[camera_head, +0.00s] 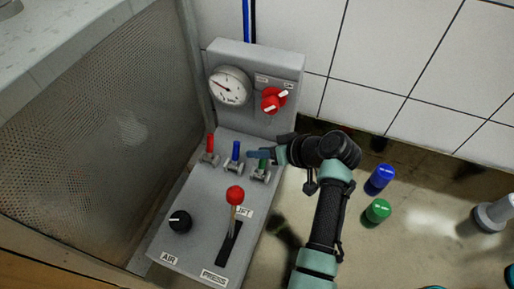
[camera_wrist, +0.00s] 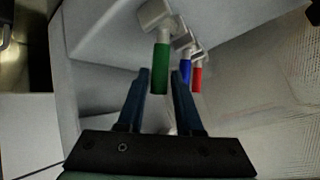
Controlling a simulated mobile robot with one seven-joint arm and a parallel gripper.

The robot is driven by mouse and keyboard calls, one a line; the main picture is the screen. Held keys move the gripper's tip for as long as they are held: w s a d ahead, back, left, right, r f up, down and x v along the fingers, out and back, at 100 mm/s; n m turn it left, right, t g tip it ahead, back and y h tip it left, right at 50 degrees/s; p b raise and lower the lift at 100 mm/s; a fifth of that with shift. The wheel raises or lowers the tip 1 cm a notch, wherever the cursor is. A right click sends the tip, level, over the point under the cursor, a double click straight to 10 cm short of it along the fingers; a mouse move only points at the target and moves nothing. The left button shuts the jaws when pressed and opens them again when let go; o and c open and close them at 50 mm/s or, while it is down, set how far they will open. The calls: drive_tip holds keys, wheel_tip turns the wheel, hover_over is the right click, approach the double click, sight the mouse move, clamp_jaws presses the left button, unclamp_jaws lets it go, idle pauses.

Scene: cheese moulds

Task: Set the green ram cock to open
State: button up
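The green ram cock (camera_head: 262,166) is the right-hand one of three small cocks on the grey control panel. In the wrist view its green handle (camera_wrist: 160,68) lies between the two blue fingers of my gripper (camera_wrist: 162,75). The fingers are apart, with a visible gap beside the handle; I cannot tell whether either touches it. In the head view my gripper (camera_head: 258,154) reaches in from the right, and partly hides the green handle. The green handle appears to stand upright, like the blue and red handles.
The blue cock (camera_head: 235,152) and the red cock (camera_head: 210,147) stand close left of the green one. A red-knobbed lever (camera_head: 235,196), a black knob (camera_head: 180,221), a gauge (camera_head: 229,87) and a red switch (camera_head: 273,100) are on the panel. A mesh guard (camera_head: 100,120) stands left.

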drive_tip(key=shift+x, duration=0.95)
drive_tip(key=shift+d, duration=0.1)
clamp_jaws()
drive_tip(key=shift+w, duration=0.1)
idle(0.6)
